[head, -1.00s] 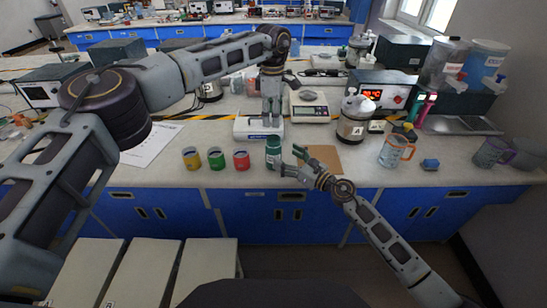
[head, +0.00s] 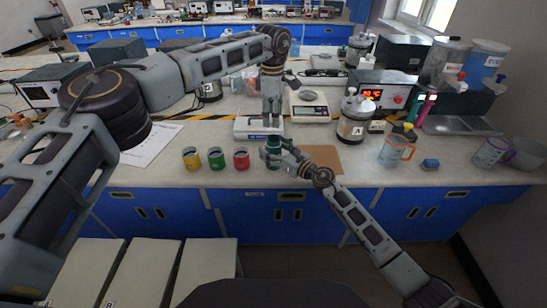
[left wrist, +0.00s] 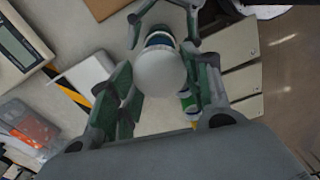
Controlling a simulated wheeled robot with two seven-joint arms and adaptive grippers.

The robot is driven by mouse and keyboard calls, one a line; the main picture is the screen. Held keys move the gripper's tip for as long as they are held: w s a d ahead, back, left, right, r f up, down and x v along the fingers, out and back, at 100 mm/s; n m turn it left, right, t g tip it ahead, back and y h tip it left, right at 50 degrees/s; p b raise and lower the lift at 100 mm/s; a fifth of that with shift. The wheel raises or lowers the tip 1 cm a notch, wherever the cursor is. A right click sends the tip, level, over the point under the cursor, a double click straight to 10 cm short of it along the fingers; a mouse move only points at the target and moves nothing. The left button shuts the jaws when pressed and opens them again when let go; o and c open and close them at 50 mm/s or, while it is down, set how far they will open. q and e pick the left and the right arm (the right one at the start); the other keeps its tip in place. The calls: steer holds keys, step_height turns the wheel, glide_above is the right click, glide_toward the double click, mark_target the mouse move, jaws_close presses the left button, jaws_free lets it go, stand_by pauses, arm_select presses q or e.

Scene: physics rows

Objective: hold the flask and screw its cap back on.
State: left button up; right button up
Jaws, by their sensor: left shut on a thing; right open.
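The green flask (head: 273,163) stands upright near the front edge of the bench, partly covered by my right gripper. My right gripper (head: 273,150) is open, with its fingers on both sides of the flask's upper part. In the left wrist view its fingers (left wrist: 165,22) spread around a dark, banded body under the cap. My left gripper (head: 271,122) points down above the flask, shut on the round white cap (left wrist: 160,73), which shows between its fingers. The cap is not clear in the head view. I cannot tell the exact gap between cap and flask.
Yellow (head: 191,159), green (head: 216,160) and red (head: 241,160) pots stand left of the flask. A brown mat (head: 322,157) lies to its right. Behind are a white device (head: 245,128), a balance (head: 311,114) and a metal vessel (head: 352,123). An orange-handled jug (head: 392,153) stands farther right.

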steer(key=shift+c, duration=0.3)
steer(key=c, duration=1.5)
arm_select(q)
steer(key=shift+f, duration=2.45)
steer(key=shift+f, duration=0.15)
steer(key=shift+f, duration=0.75)
steer(key=shift+f, duration=0.55)
arm_select(e)
jaws_close()
arm_select(q)
steer(key=shift+m, duration=0.3)
